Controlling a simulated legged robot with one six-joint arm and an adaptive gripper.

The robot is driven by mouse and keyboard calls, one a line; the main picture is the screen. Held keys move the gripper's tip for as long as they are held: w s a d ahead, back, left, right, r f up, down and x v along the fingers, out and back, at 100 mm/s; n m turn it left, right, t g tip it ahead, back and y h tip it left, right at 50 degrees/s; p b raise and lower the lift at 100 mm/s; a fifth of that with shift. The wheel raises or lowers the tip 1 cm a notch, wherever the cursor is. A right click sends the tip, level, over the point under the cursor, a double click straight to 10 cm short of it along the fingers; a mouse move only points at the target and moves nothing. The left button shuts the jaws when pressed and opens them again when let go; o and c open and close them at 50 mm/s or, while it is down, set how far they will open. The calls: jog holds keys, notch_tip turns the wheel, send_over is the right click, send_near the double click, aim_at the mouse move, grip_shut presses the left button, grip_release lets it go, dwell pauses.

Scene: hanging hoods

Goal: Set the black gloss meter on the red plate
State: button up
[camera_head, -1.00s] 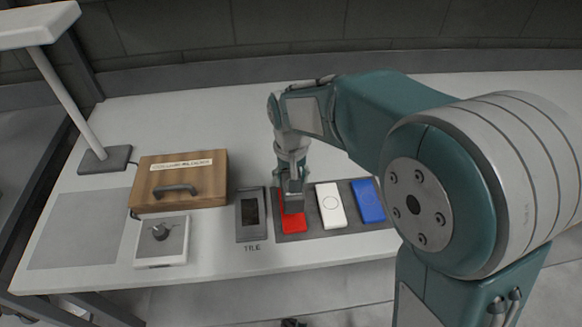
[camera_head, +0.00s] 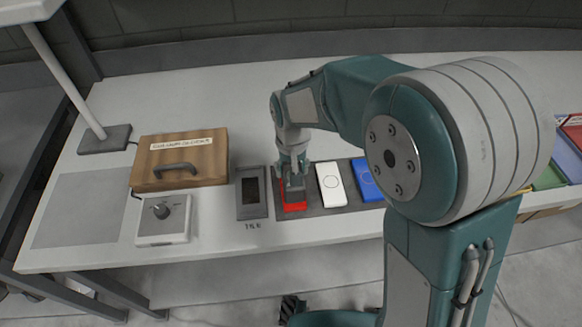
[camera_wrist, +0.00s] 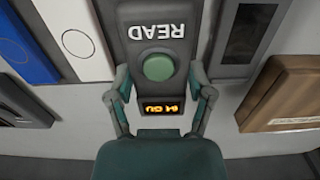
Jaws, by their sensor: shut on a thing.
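The gloss meter (camera_head: 295,187) is a dark grey block. In the wrist view its top (camera_wrist: 158,68) shows the word READ, a green button and a lit orange display. My gripper (camera_head: 293,164) is shut on it, with one finger on each side in the wrist view (camera_wrist: 160,97). The meter is upright over the red plate (camera_head: 294,208), whose red rim shows at its front and side. It looks low on the plate, but I cannot tell if it rests on it. The red plate is hidden in the wrist view.
White (camera_head: 331,184) and blue (camera_head: 366,180) plates lie to the right on the same dark mat. A grey tray marked TILE (camera_head: 252,193) is close on the left. A wooden case (camera_head: 180,158) and a knob box (camera_head: 163,220) stand farther left. The table behind is clear.

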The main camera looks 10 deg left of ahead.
jog(key=shift+f, duration=0.5)
dwell(0.3)
jog(key=o, duration=1.3)
notch_tip(320, 180, up, 12)
